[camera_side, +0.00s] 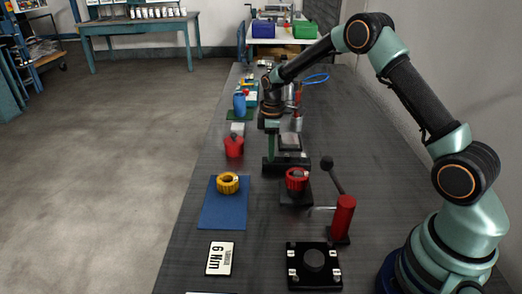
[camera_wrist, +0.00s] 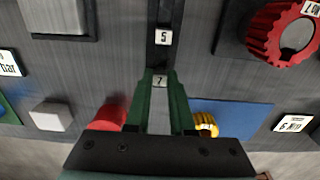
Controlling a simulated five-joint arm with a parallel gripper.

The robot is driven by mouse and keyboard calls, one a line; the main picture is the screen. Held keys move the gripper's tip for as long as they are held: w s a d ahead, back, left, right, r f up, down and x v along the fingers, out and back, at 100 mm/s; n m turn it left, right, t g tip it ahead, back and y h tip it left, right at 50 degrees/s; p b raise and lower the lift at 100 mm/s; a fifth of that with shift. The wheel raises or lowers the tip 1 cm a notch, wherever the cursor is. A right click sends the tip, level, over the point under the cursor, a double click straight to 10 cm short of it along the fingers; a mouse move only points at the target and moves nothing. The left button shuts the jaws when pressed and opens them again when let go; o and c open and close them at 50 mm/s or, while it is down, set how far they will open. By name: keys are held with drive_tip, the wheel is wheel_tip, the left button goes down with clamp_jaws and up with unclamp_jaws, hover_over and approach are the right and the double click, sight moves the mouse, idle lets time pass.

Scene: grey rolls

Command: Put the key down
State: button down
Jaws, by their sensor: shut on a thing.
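My gripper (camera_side: 271,157) points down at the left part of a low black rack (camera_side: 300,165) in the side view. In the wrist view my green fingers (camera_wrist: 161,76) close together over the black rack (camera_wrist: 165,22), which carries tags marked 5 and 7. The 7 tag sits between the fingertips. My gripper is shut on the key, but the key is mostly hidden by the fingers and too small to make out. I cannot tell whether it touches the rack.
A blue mat (camera_side: 223,212) with a yellow ring (camera_side: 228,183) lies in front on the left. A red pot (camera_side: 234,146) stands to the left. Bare table lies between these.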

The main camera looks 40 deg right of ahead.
drive_tip(key=shift+f, duration=0.15)
drive_tip(key=c, duration=0.8)
unclamp_jaws()
wheel_tip(320, 180, up, 12)
drive_tip(key=r, duration=0.1)
drive_tip(key=s+a+r+m+t, duration=0.3)
drive_tip(key=s+a+r+m, duration=0.1)
drive_tip(key=s+r, duration=0.5)
drive_tip(key=s+a+m+t, duration=0.1)
drive_tip(key=s, duration=0.3)
drive_tip(key=s+a+m, duration=0.1)
drive_tip(key=s+m, duration=0.1)
drive_tip(key=s, duration=0.2)
drive_tip(key=s+a+m+t, duration=0.1)
drive_tip(key=s+a+m, duration=0.1)
drive_tip(key=s, duration=0.2)
drive_tip(key=shift+s+f+t, duration=0.25)
drive_tip(key=shift+t, duration=0.05)
